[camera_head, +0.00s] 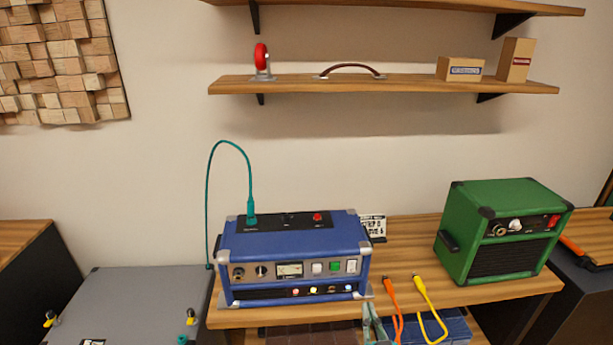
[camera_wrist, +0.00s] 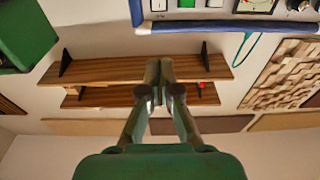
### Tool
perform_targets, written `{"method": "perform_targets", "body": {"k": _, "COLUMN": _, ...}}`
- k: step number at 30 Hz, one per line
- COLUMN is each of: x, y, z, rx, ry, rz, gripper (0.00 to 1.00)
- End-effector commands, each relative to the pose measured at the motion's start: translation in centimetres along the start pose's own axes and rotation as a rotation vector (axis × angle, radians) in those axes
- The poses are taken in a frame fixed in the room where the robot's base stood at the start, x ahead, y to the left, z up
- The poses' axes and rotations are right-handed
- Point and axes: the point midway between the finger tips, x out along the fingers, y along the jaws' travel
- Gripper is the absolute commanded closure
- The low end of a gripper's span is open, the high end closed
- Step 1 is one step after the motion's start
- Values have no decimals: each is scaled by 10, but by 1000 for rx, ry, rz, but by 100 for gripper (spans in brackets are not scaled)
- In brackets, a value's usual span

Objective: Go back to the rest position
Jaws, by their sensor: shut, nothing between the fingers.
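My gripper (camera_wrist: 160,75) shows in the wrist view with its two fingers together and nothing held between them. The wrist picture is upside down. A blue amplifier (camera_head: 290,248) with knobs, switches and a lit meter stands on the wooden bench (camera_head: 400,262) in the head view. Its blue edge also crosses the top of the wrist view (camera_wrist: 230,26), apart from my fingertips. A small grey-green shape at the bottom of the head view, in front of the bench, may be part of my gripper; too little shows to be sure.
A green amplifier (camera_head: 500,230) stands at the right of the bench. Orange (camera_head: 392,297) and yellow (camera_head: 425,300) cables hang at the front edge. A teal cable (camera_head: 207,190) loops up from the blue amplifier. A wall shelf (camera_head: 400,84) is above. A grey case (camera_head: 135,300) is at left.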

Motion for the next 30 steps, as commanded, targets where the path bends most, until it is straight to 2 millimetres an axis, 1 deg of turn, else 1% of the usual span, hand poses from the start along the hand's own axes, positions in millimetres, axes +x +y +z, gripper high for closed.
{"method": "perform_targets", "body": {"k": 2, "x": -17, "y": 0, "z": 9, "rx": 0, "ry": -16, "rz": 0, "gripper": 100}}
{"method": "perform_targets", "body": {"k": 5, "x": -48, "y": 0, "z": 24, "rx": 0, "ry": -43, "rz": 0, "gripper": 100}}
{"method": "perform_targets", "body": {"k": 9, "x": -102, "y": 0, "z": 41, "rx": 0, "ry": -84, "rz": -1, "gripper": 100}}
{"method": "perform_targets", "body": {"k": 11, "x": -124, "y": 0, "z": 46, "rx": 0, "ry": -100, "rz": -1, "gripper": 100}}
{"method": "perform_targets", "body": {"k": 15, "x": -177, "y": 0, "z": 54, "rx": 0, "ry": -141, "rz": -1, "gripper": 100}}
{"method": "perform_targets", "body": {"k": 21, "x": -248, "y": 1, "z": 55, "rx": 0, "ry": -200, "rz": -2, "gripper": 100}}
{"method": "perform_targets", "body": {"k": 23, "x": -269, "y": 1, "z": 54, "rx": 0, "ry": -217, "rz": -2, "gripper": 100}}
{"method": "perform_targets", "body": {"k": 24, "x": -282, "y": 1, "z": 52, "rx": 0, "ry": -229, "rz": -1, "gripper": 100}}
{"method": "perform_targets", "body": {"k": 30, "x": -344, "y": 1, "z": 36, "rx": 0, "ry": -286, "rz": -1, "gripper": 100}}
